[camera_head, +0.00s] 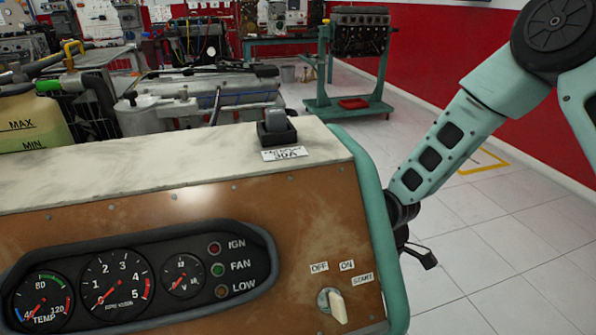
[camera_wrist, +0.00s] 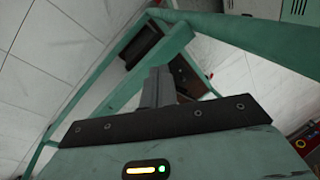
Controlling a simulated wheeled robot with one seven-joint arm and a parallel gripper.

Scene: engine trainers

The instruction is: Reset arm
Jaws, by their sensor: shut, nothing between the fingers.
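My arm reaches down on the right side of the head view, and my gripper (camera_head: 421,256) hangs low beside the right edge of the engine trainer's panel (camera_head: 235,225). In the wrist view my gripper (camera_wrist: 158,88) has its fingers together with nothing between them. It points at the green frame (camera_wrist: 100,100) of a stand. In the head view the gripper is small and dark, and it seems apart from the panel. The key switch (camera_head: 332,304) sits at the panel's lower right, near the OFF, ON and START labels.
A dark switch block (camera_head: 277,129) stands on the panel's top, with a paper label before it. An engine (camera_head: 200,95) lies behind the panel. A green engine stand (camera_head: 325,80) is at the back. Tiled floor (camera_head: 480,240) is open at right, before the red wall (camera_head: 450,70).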

